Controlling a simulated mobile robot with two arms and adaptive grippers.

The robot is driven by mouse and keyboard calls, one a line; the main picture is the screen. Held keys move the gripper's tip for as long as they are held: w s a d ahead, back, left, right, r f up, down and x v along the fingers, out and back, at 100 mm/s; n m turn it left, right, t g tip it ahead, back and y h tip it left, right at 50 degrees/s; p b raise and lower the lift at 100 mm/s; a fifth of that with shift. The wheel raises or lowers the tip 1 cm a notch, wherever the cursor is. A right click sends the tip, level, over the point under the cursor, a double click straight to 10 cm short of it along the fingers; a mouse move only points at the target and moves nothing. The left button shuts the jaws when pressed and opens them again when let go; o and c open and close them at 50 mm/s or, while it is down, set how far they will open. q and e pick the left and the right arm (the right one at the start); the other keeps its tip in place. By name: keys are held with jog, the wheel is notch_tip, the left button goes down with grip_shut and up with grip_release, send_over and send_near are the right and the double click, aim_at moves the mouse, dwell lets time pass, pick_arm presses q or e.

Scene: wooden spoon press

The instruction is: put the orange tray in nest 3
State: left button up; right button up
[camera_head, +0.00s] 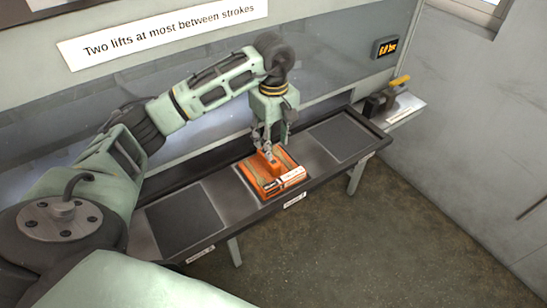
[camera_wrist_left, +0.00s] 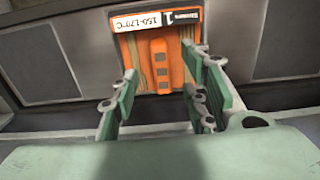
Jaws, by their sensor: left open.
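The orange tray (camera_head: 256,182) sits on the middle section of a long dark bench (camera_head: 218,187), with wooden strips in it and a raised orange handle block at its centre. In the left wrist view the tray (camera_wrist_left: 160,38) carries a label with a 1 and 150-170°C. My left gripper (camera_head: 269,146) is just above the handle, pointing down. In the wrist view the left gripper's fingers (camera_wrist_left: 161,92) are spread apart, with the handle seen between and beyond them; contact cannot be told. Nest numbers on the bench's front labels are too small to read. My right gripper is not in view.
Dark empty pads lie on the bench left (camera_head: 185,219) and right (camera_head: 340,138) of the tray. A device with a yellow handle (camera_head: 399,81) stands beyond the right end. A sign (camera_head: 156,37) reads "Two lifts at most between strokes". A grey wall (camera_head: 470,150) bounds the right.

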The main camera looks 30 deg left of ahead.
pick_arm(q)
jog(key=shift+r, duration=1.4)
